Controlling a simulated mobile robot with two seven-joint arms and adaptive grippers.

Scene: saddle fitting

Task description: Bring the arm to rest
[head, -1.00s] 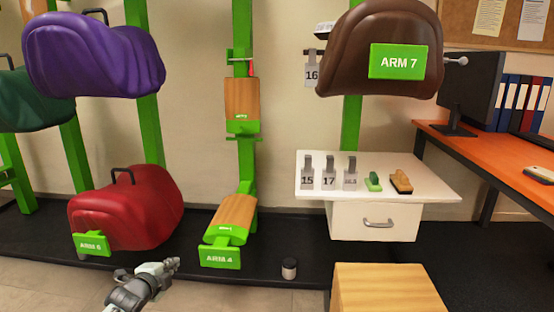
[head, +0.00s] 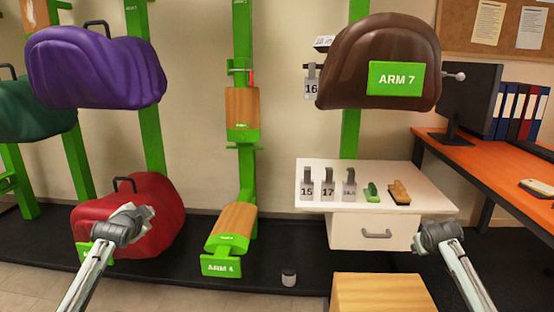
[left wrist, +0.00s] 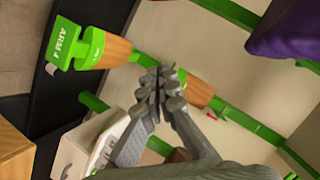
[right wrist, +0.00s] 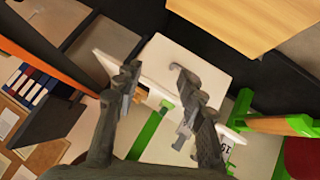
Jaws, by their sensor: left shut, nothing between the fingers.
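My left gripper (head: 138,214) is raised in front of the red saddle (head: 162,200) in the head view and covers part of it. In the left wrist view the fingers of this gripper (left wrist: 160,82) are together with nothing between them. My right gripper (head: 428,236) shows at the right in the head view, in front of the white cabinet's right side. In the right wrist view the fingers of this gripper (right wrist: 156,82) stand apart and hold nothing. Neither gripper visibly touches anything, though the left one's distance from the saddle is hard to tell.
The ARM 4 rack arm (head: 235,222) is bare. Purple (head: 90,75) and brown (head: 380,65) saddles hang above. Tagged gauges and brushes lie on the white cabinet top (head: 425,190). A small jar (head: 289,278) stands on the floor mat beside a wooden box (head: 380,292).

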